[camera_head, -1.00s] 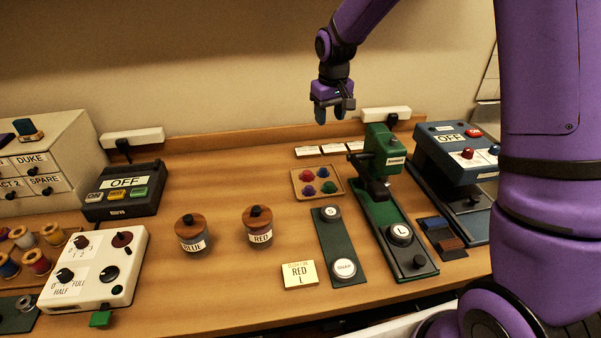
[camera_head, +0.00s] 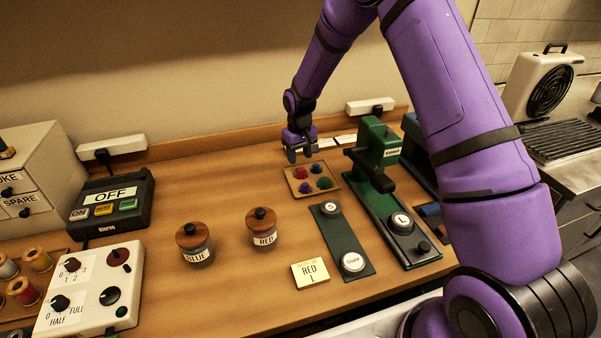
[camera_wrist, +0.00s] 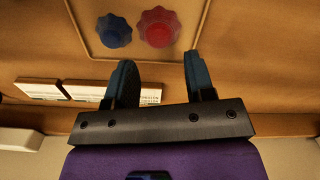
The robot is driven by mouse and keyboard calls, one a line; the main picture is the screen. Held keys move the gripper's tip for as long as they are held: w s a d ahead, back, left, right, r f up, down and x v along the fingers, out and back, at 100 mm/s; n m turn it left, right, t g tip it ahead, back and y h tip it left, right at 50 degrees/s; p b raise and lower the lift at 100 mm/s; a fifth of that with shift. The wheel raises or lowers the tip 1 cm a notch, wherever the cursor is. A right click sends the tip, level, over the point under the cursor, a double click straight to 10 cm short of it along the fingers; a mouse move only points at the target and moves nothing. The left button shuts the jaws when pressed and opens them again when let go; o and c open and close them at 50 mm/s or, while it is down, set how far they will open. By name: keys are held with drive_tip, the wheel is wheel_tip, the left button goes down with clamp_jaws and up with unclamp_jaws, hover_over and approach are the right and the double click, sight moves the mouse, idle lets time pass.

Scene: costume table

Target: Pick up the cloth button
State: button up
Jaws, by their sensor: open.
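A shallow tan tray (camera_head: 289,188) on the wooden table holds several small buttons: red (camera_head: 300,173), blue (camera_head: 316,169), purple (camera_head: 305,188) and green (camera_head: 324,183). I cannot tell which is the cloth button. My gripper (camera_head: 300,157) hangs pointing down just above the tray's back edge, close to the red and blue buttons. In the wrist view, my gripper (camera_wrist: 156,62) is open with nothing between its fingers. The scalloped blue button (camera_wrist: 114,31) and red button (camera_wrist: 157,27) lie in the tray beyond the fingertips. The purple and green buttons are outside the wrist view.
A green press (camera_head: 376,145) stands right of the tray. A dark green strip (camera_head: 341,237) with two round white-topped pieces lies in front. Jars labelled BLUE (camera_head: 197,254) and RED (camera_head: 263,237) and a "RED L" card (camera_head: 310,275) stand nearer. White cards lie behind the tray.

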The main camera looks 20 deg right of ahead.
sight(301, 169)
drive_tip(key=shift+s+d+f, duration=0.1)
drive_tip(key=shift+f, duration=1.25)
drive_tip(key=shift+s+f, duration=0.1)
drive_tip(key=shift+f, duration=1.25)
drive_tip(key=shift+c, duration=0.4)
drive_tip(key=c, duration=0.6)
